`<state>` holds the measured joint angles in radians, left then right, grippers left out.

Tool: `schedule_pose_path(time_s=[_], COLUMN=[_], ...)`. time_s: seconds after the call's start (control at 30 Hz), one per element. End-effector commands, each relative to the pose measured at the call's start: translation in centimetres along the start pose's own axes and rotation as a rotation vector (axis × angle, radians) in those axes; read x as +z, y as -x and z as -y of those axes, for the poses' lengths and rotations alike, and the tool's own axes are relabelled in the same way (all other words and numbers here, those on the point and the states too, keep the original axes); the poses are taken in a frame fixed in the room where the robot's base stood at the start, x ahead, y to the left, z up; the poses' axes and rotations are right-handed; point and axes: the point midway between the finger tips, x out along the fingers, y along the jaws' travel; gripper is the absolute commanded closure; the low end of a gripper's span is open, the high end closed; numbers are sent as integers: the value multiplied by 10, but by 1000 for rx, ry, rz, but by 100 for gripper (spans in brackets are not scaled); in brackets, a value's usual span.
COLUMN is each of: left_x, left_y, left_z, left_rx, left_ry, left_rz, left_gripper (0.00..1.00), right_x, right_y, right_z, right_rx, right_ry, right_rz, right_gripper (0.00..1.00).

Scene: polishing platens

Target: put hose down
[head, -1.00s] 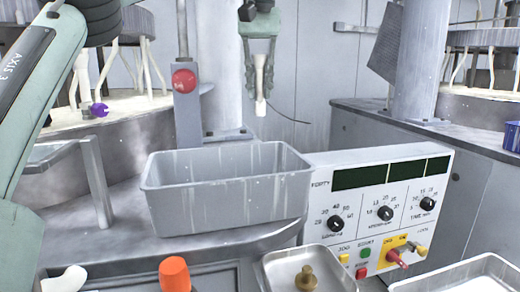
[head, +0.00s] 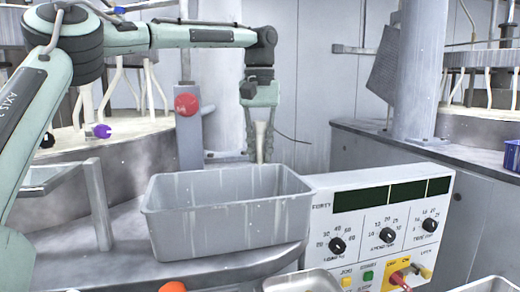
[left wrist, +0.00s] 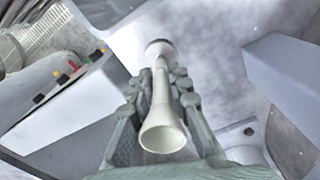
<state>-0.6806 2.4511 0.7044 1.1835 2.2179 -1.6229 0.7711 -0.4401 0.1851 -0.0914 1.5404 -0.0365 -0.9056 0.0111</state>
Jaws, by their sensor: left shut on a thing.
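A white hose nozzle (head: 260,139) points downward from my left gripper (head: 262,102), which is shut on it, behind the grey bin's far rim. Its lower end is partly hidden by the bin. In the left wrist view the white hose piece (left wrist: 162,125) flares toward the camera between the gripper fingers (left wrist: 160,90). A thin dark line (head: 293,137) runs off to the right of the nozzle against the wall. My right gripper is not in view.
The grey rectangular bin (head: 228,220) stands on the counter. A control panel (head: 380,222) with knobs and dark displays is right of it. A grey post with a red button (head: 187,104) stands behind. A tray (head: 300,282) lies in front.

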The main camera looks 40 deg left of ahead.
Motion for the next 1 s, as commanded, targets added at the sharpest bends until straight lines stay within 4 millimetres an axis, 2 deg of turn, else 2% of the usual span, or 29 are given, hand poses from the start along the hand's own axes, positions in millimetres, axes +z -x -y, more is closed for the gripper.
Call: schedule_pose_path(time_s=[0.13,0.17,0.3,0.67,0.87,1.0], left_x=[0,0,0,0,-1,-1], left_y=[-5,-5,-5,-1,28,62], left_z=[0,0,0,0,0,-1], left_rx=[-1,-1,-1,0,0,1], left_ry=[0,0,0,0,1,1], left_rz=[1,1,1,0,-3,-4], left_gripper=[100,80,62,61,61,61], right_x=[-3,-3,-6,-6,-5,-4], right_y=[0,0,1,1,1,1], right_z=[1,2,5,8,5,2], right_rx=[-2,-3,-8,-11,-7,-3], right_ry=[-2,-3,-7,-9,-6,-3], right_rz=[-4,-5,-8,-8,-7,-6], right_gripper=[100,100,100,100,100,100])
